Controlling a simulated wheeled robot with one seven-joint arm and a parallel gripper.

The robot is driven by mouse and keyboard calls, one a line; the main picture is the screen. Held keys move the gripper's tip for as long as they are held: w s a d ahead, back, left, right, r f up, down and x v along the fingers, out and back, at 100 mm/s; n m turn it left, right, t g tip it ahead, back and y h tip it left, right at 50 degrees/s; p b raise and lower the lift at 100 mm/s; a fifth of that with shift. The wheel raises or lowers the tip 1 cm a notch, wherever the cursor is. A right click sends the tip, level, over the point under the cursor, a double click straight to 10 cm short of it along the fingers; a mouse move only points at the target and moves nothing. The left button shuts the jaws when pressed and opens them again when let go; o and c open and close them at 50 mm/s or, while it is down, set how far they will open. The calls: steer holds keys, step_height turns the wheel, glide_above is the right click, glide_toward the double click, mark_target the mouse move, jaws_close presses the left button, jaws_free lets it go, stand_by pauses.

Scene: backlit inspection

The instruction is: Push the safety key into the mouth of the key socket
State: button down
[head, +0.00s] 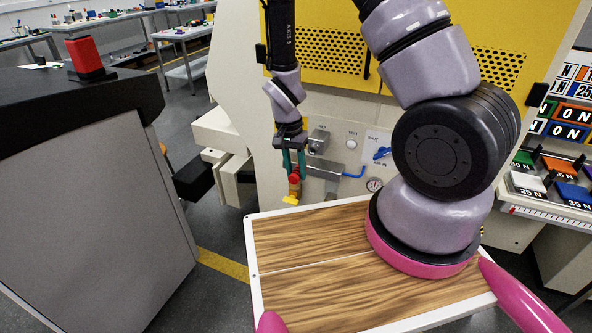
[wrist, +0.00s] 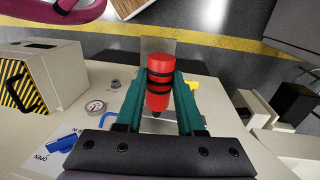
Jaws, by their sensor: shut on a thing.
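My gripper (head: 293,170) has its teal fingers closed on the safety key (head: 294,180), a red piece with a yellow part below it in the head view. In the wrist view the key (wrist: 160,82) is a red cylinder with black bands, gripped between both fingers of my gripper (wrist: 160,85). The key socket (head: 318,142) appears to be the small metal block on the pale machine panel, up and right of the key. The key looks apart from it. I cannot make out the socket's mouth in the wrist view.
A metal bracket (head: 326,169), a blue handle (head: 354,173) and a pressure gauge (head: 374,184) sit right of the key. A wood-topped table (head: 310,240) stands in front. A dark counter (head: 60,98) with a red block (head: 85,55) is at left.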

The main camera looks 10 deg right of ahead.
steer(key=shift+w+d, duration=0.8)
steer(key=shift+w, duration=0.3)
steer(key=shift+w+d, duration=0.75)
steer(key=shift+w, duration=0.3)
steer(key=shift+w+d, duration=0.15)
steer(key=shift+w+d, duration=0.45)
steer(key=shift+w, duration=0.15)
steer(key=shift+w+d, duration=0.4)
steer(key=shift+w, duration=0.2)
steer(key=shift+c, duration=2.2)
jaws_free()
steer(key=shift+r, duration=0.15)
step_height(320, 180, up, 10)
steer(key=a, duration=0.1)
steer(key=shift+w+r, duration=0.2)
steer(key=shift+w, duration=0.2)
